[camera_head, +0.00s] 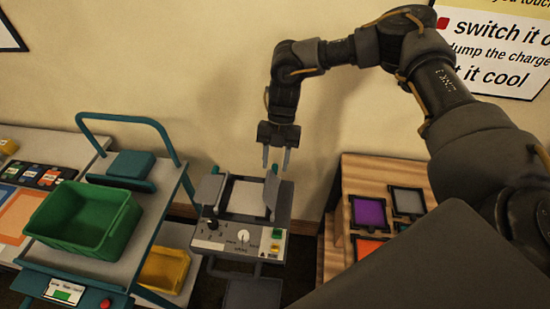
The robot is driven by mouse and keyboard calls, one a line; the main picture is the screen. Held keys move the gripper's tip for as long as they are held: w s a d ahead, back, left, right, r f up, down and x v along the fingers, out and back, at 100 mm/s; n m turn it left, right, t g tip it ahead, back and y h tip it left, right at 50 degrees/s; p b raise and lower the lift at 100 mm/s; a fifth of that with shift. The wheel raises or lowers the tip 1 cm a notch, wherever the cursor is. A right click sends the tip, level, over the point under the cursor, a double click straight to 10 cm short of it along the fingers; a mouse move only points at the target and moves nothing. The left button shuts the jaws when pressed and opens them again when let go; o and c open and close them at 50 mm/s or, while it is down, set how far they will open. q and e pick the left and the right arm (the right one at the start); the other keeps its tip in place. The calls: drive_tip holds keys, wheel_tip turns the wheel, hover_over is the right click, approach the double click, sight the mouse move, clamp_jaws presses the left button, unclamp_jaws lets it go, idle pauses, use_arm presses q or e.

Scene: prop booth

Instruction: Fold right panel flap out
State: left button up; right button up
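A grey panel unit (240,242) stands in the middle, with a pale square plate (246,198) on top and knobs and buttons on its front. Its right panel flap (271,192) stands upright along the right side of the plate. A matching left flap (209,190) stands along the left side. My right gripper (276,162) hangs just above the right flap, fingers pointing down. Its two fingers are apart, and nothing shows held between them. I cannot tell whether a fingertip touches the flap. My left gripper is out of view.
A teal-railed cart with a green bin (85,217) stands left of the unit, with a yellow bin (165,270) lower down. A wooden rack (335,240) with coloured tiles stands to the right. The wall is close behind.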

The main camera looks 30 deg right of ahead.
drive_tip(key=shift+s+a+f, duration=0.1)
drive_tip(key=shift+s+f, duration=0.1)
drive_tip(key=shift+f, duration=0.05)
drive_tip(key=shift+w+f, duration=0.1)
clamp_jaws()
